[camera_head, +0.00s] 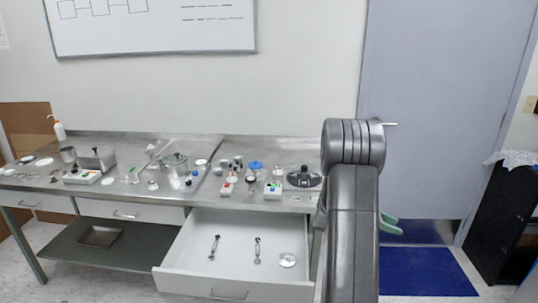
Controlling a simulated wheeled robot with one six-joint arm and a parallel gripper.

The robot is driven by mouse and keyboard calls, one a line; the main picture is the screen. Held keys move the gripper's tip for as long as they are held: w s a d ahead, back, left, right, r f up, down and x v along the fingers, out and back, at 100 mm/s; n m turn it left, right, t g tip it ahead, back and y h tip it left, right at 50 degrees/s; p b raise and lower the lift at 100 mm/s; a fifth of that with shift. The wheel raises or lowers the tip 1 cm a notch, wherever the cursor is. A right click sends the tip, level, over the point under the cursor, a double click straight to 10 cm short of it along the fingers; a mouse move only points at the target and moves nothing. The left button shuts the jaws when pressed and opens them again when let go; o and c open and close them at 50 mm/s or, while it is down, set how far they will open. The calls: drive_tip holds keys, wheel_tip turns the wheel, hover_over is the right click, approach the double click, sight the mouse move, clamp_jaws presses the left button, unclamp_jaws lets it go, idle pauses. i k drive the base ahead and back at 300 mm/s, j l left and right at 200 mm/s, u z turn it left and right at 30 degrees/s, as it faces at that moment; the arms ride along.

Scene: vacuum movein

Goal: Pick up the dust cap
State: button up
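I cannot tell for sure which piece is the dust cap. A silvery round disc (287,260) lies flat at the right of the open drawer (205,265). A small blue round piece (255,165) and several small caps or fittings stand on the steel bench (290,147). My grey arm rises at the right of the picture, and no held thing shows. My gripper is mostly or wholly hidden behind it. A pale green two-pronged shape (390,224) shows past the arm's right edge; I cannot tell whether it is my gripper.
Two metal tools (257,250) (214,248) lie in the drawer, apart from the disc. A glass pot (174,163) and a dark round fitting (304,178) stand on the crowded bench. A blue mat (425,271) lies by the door; a black cabinet (492,215) stands at right.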

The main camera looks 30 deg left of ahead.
sight(254, 165)
drive_tip(key=i+l, duration=0.1)
drive_tip(key=i, duration=1.7)
drive_tip(key=i+u, duration=0.1)
drive_tip(key=u, duration=0.3)
drive_tip(key=i+u, duration=0.1)
drive_tip(key=u, duration=0.3)
drive_tip(key=i+u, duration=0.1)
drive_tip(key=u, duration=0.3)
drive_tip(key=l+u, duration=0.1)
drive_tip(key=u, duration=1.3)
drive_tip(key=i+l, duration=0.05)
